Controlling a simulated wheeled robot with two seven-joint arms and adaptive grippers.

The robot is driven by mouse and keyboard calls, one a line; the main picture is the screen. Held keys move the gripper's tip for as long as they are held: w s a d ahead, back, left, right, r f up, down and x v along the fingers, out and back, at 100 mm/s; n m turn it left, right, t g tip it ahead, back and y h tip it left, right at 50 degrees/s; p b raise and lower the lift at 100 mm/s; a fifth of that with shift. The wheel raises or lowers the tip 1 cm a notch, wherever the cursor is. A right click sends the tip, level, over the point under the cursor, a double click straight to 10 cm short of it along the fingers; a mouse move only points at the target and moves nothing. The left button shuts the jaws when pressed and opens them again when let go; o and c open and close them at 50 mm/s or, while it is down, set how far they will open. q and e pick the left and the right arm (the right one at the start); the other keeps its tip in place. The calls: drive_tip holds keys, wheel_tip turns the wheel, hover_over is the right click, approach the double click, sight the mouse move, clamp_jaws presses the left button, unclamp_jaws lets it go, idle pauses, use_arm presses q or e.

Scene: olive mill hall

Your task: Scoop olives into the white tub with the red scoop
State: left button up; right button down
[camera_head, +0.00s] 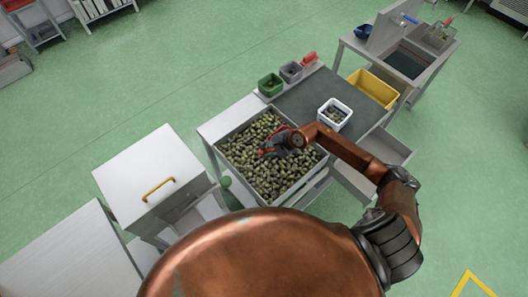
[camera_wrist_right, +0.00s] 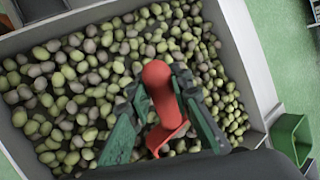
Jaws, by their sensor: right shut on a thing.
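A large grey bin (camera_head: 231,150) is full of green and dark olives (camera_head: 250,171). My right gripper (camera_head: 268,152) is over the olives and shut on the red scoop (camera_wrist_right: 158,75). In the right wrist view the scoop's red handle stands between the fingers, with its lower part close to the olives. I cannot tell whether the scoop holds any olives. The white tub (camera_head: 346,118) stands on the dark worktop just right of the bin, with some olives inside. My left gripper is not in view.
Green (camera_head: 270,85) and grey (camera_head: 291,72) small containers and a red item (camera_head: 309,59) line the worktop's back edge. A yellow crate (camera_head: 373,88) is to the right. The dark worktop (camera_head: 303,97) behind the tub is clear. A white cabinet (camera_head: 140,165) stands left.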

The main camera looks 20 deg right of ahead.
drive_tip(key=shift+s+a+r+p, duration=0.1)
drive_tip(key=shift+a+r+p, duration=0.1)
drive_tip(key=shift+r+p, duration=0.65)
drive_tip(key=shift+s+a+r+p, duration=0.15)
drive_tip(key=shift+r+p, duration=0.25)
drive_tip(key=shift+r, duration=0.9)
drive_tip(key=shift+w+a+r+p, duration=0.1)
drive_tip(key=shift+a+r+p, duration=0.15)
drive_tip(key=shift+r+p, duration=0.6)
drive_tip(key=shift+s+a+r, duration=0.15)
drive_tip(key=shift+a+r, duration=0.05)
drive_tip(key=shift+r, duration=0.85)
drive_tip(key=shift+a+r, duration=0.1)
drive_tip(key=shift+r, duration=0.05)
